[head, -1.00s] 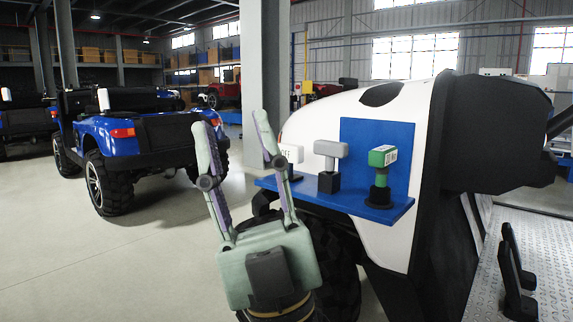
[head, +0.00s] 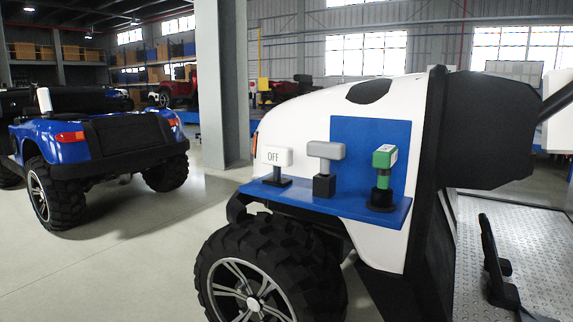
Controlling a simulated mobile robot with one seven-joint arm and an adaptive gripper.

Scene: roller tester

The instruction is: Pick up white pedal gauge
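A white block-shaped gauge (head: 277,156) marked "OFF" stands upright on a black base at the left end of a blue shelf (head: 337,207). A grey gauge (head: 325,151) on a black base stands in the middle of the shelf. A green gauge (head: 384,158) with a white label stands on a round black base at the right. The white gauge is fully visible and nothing touches it. My gripper is out of view.
The shelf with its blue back panel (head: 357,140) is fixed to a white vehicle body (head: 290,115), above a large black wheel (head: 262,275). A black pedal (head: 492,260) stands on the metal plate at right. A blue vehicle (head: 95,140) and a grey pillar (head: 222,85) are at left. Floor is clear between the vehicles.

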